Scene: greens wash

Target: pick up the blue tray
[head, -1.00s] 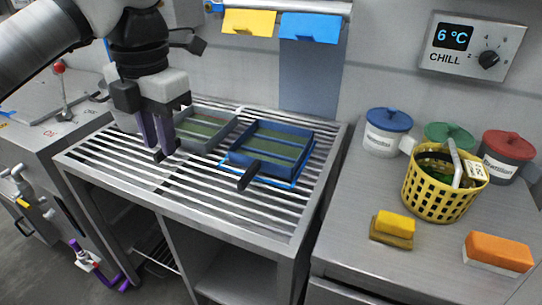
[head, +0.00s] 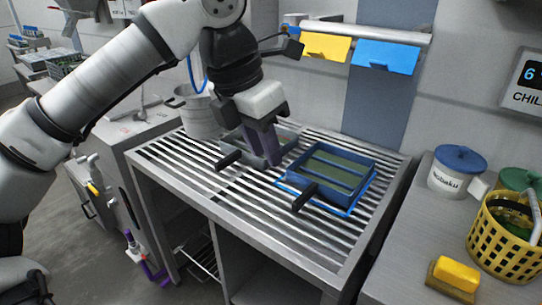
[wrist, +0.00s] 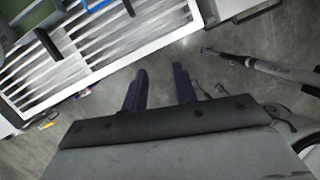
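The blue tray (head: 325,170) has a greenish inside, crossbars and a black handle (head: 306,196) at its front. It sits on the slatted steel rack (head: 262,222), within a bright blue outline. A grey tray (head: 231,140) with a similar black handle (head: 228,160) sits left of it. My gripper (head: 265,158) has dark purple fingers. It is in front of the grey tray in the head view, left of the blue tray and apart from it. In the wrist view my gripper (wrist: 160,92) is open and empty, with floor between its fingers.
Yellow (head: 325,46) and blue (head: 387,56) tags hang from a rail above. On the right counter (head: 420,222) are a lidded blue-topped canister (head: 457,175), a yellow basket (head: 505,240) and a yellow sponge (head: 456,275).

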